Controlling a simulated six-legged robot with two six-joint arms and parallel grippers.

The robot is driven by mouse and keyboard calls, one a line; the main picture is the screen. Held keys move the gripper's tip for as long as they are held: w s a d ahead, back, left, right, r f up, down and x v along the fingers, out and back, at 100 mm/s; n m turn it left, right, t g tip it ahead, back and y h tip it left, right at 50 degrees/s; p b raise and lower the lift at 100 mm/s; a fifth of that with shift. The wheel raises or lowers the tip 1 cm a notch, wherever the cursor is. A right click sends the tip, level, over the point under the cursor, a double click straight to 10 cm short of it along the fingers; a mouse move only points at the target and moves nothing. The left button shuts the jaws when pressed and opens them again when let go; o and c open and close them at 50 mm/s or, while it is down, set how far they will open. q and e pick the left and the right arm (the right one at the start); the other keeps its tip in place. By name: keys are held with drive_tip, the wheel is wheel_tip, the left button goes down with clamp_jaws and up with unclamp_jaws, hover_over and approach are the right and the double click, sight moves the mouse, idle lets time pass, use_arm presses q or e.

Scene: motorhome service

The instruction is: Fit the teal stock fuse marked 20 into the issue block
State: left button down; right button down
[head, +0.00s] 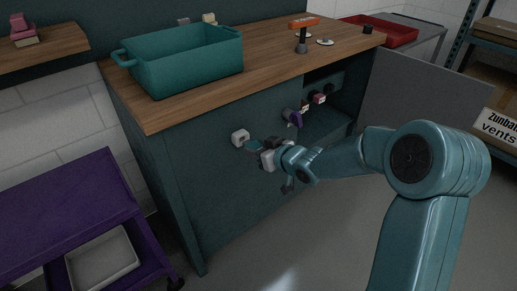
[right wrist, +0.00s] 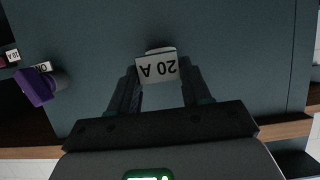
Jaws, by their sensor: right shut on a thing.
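My right gripper (head: 259,148) is in front of the dark teal cabinet's face. It is shut on a small teal piece (head: 253,144), which I take for the stock fuse. In the right wrist view a white label reading "20 A" (right wrist: 157,68), upside down, shows between the fingertips. Just beyond the label is a pale rounded piece (right wrist: 160,47), partly hidden. In the head view a small white block (head: 240,138) sits on the cabinet face, just left of the gripper tips. Whether the fuse touches it I cannot tell. My left gripper is not in view.
A purple knob-like part (head: 295,118) is on the cabinet face right of the gripper; it also shows in the right wrist view (right wrist: 36,88). An open compartment (head: 325,119) lies beyond. A teal bin (head: 190,62) stands on the wooden counter (head: 265,72). A purple cart (head: 70,212) is at lower left.

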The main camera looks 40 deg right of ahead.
sight(251, 143)
drive_tip(key=shift+w, duration=0.1)
drive_tip(key=shift+w+a, duration=0.15)
drive_tip(key=shift+w, duration=1.35)
drive_tip(key=shift+w, duration=0.1)
drive_tip(key=shift+c, duration=2.2)
unclamp_jaws()
